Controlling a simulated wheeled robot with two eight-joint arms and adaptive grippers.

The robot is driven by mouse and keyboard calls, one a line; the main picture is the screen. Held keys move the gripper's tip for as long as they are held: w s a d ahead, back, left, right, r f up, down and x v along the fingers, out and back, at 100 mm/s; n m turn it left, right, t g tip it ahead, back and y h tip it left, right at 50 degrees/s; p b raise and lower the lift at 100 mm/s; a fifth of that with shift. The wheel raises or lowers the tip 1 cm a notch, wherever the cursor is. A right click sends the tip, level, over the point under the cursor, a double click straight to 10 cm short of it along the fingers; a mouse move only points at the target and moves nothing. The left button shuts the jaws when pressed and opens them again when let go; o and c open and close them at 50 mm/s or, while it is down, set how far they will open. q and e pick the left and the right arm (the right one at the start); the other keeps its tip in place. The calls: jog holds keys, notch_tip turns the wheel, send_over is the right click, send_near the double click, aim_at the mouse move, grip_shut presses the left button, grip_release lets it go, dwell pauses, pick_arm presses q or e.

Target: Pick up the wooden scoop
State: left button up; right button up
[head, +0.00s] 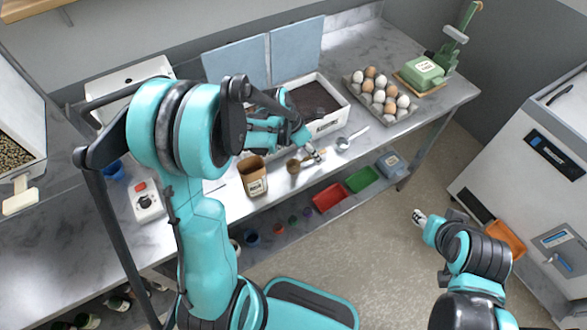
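The wooden scoop (293,166) lies on the marble counter near its front edge, its brown bowl to the left and its handle pointing right. My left gripper (316,157) is low over the counter at the scoop's handle end, with its fingertips beside or over the handle. I cannot tell whether they touch it or how far apart they are. My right gripper (419,217) is out over the floor, well away from the counter, and looks empty. Its finger opening is too small to judge.
A brown paper bag (252,177) stands left of the scoop. A metal spoon (343,143) lies to the right. Behind are a white bin of dark material (329,122) and an egg tray (402,115). Red (328,197) and green bins (362,179) sit on the lower shelf.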

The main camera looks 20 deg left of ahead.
pick_arm(q)
grip_shut()
jog(key=shift+r, duration=0.15)
jog(key=shift+r, duration=0.2)
notch_tip(320, 180, up, 4)
jog(key=shift+p, duration=0.95)
jog(key=s+d+r+p, duration=0.2)
jog(key=s+d+r, duration=0.4)
jog(key=s, duration=0.3)
jog(key=shift+s+d+r+p, duration=0.2)
jog(key=shift+s+d+p, duration=0.05)
jog(key=shift+d+p, duration=0.15)
